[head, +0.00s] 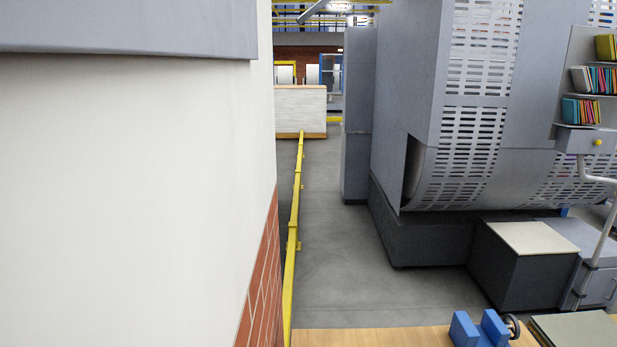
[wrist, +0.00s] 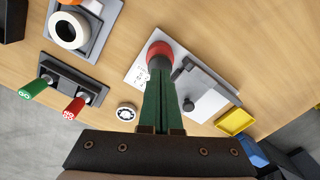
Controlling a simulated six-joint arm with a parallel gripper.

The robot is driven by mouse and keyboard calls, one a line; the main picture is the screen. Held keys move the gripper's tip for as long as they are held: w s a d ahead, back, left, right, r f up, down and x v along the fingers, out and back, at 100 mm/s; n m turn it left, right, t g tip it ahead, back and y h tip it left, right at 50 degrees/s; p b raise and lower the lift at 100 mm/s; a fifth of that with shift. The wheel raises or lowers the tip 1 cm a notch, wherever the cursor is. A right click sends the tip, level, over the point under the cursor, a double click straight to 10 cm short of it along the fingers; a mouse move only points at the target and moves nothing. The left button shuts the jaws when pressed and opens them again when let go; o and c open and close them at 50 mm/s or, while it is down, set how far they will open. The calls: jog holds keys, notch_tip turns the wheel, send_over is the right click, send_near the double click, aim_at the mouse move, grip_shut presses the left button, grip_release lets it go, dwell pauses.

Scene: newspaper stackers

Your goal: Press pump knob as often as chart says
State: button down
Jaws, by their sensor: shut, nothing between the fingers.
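In the wrist view my gripper (wrist: 159,66) is shut, its green fingers together and empty. Its tips are at a red round knob (wrist: 160,48), which looks like the pump knob; I cannot tell whether they touch it. A white sheet with dark marks (wrist: 138,74), perhaps the chart, lies beside the knob and is partly hidden by the fingers. Its marks are too small to read. The head view shows neither my gripper nor the knob.
The wooden bench (wrist: 255,45) also holds a grey fixture with a black knob (wrist: 188,104), a yellow tray (wrist: 236,121), a green handle (wrist: 32,89), a red handle (wrist: 75,106) and a white roll (wrist: 66,31). A blue block fixture (head: 480,330) stands on the bench in the head view.

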jog(key=shift+f, duration=0.1)
jog(key=shift+f, duration=1.3)
notch_tip(320, 180, up, 6)
jog(key=shift+r, duration=0.2)
